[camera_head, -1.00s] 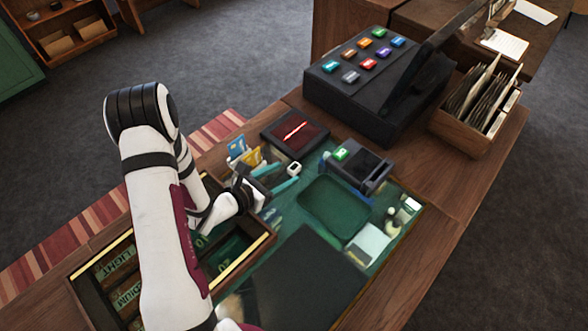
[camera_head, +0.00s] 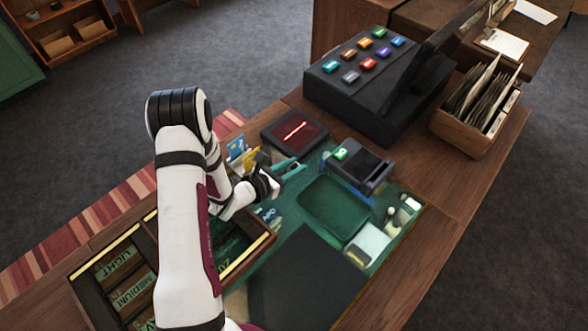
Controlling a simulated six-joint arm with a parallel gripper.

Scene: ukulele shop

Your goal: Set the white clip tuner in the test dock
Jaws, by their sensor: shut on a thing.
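My gripper (camera_head: 284,171) is low over the glass-topped counter, left of the green tray, with its teal fingers partly hidden behind its dark wrist. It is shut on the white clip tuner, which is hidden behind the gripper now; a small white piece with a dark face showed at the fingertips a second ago. A black device with a lit green display (camera_head: 358,167), which looks like the test dock, stands a short way to the right of the gripper, apart from it.
A black pad with a red line (camera_head: 295,131) lies behind the gripper; blue and yellow cards (camera_head: 238,150) stand to its left. The green tray (camera_head: 333,207), a pale box (camera_head: 371,240) and a black register (camera_head: 362,85) lie to the right. A wooden divided case (camera_head: 150,222) is under my arm.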

